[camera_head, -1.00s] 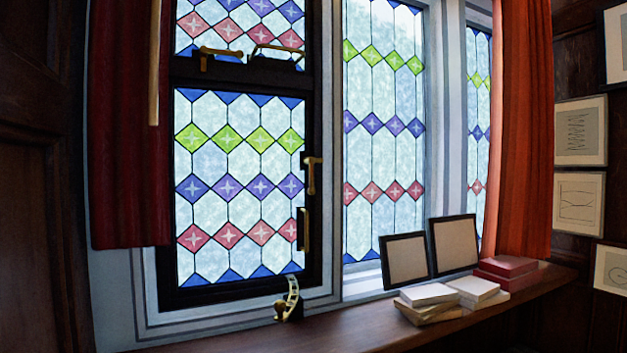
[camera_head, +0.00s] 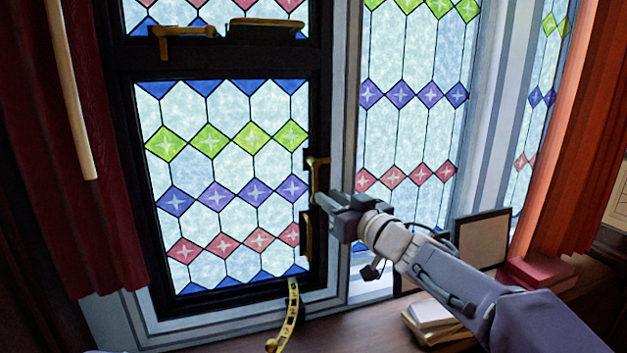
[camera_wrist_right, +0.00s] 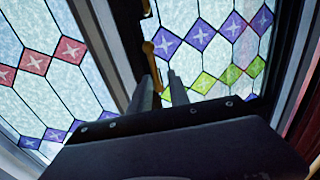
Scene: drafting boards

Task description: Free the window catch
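The window catch (camera_head: 318,178) is a brass handle on the right edge of the black window frame (camera_head: 325,110). Its lever hangs down. My right gripper (camera_head: 322,200) comes in from the right and its fingertips are at the lever's lower end. In the right wrist view, the brass lever (camera_wrist_right: 150,58) runs down between two grey fingers (camera_wrist_right: 162,88), which stand apart with a gap. I cannot tell whether either finger touches it. The lever's lower tip is partly hidden by the gripper. My left gripper is not in view.
A brass pull (camera_head: 306,236) sits just below the catch. A perforated brass stay (camera_head: 289,318) is at the window's bottom. Another latch (camera_head: 183,42) and handle (camera_head: 266,27) are above. A red curtain (camera_head: 60,180) hangs left.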

